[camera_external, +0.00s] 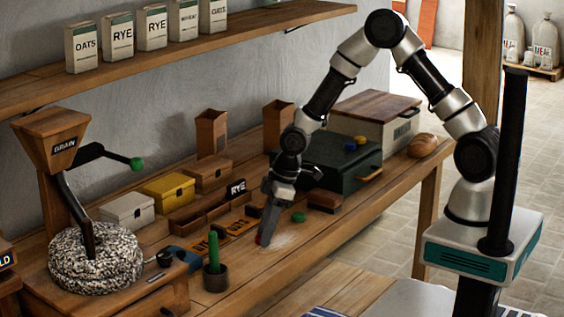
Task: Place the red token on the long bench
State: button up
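The long bench (340,227) is a wooden work surface running from the lower left to the right along the wall. My gripper (264,236) points down at its top, near the front edge, with the fingertips at or just above the wood. A small red patch, likely the red token (259,239), shows at the fingertips. The fingers hide most of it. I cannot tell whether they grip it or stand around it, or whether it touches the bench. A pale dusting of flour lies just right of the fingertips.
A green candle in a dark cup (215,276) stands left of my gripper. A green piece (298,217) lies to the right. Behind are a wooden divided tray (203,213), a yellow box (168,190) and a dark green chest (325,163). A grain mill (95,262) stands left.

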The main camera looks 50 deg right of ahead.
jog(key=shift+o, duration=1.3)
jog(key=shift+r, duration=0.25)
jog(key=p+v, duration=0.1)
jog(key=v, duration=1.1)
jog(key=shift+p, duration=0.3)
jog(key=shift+f, duration=0.1)
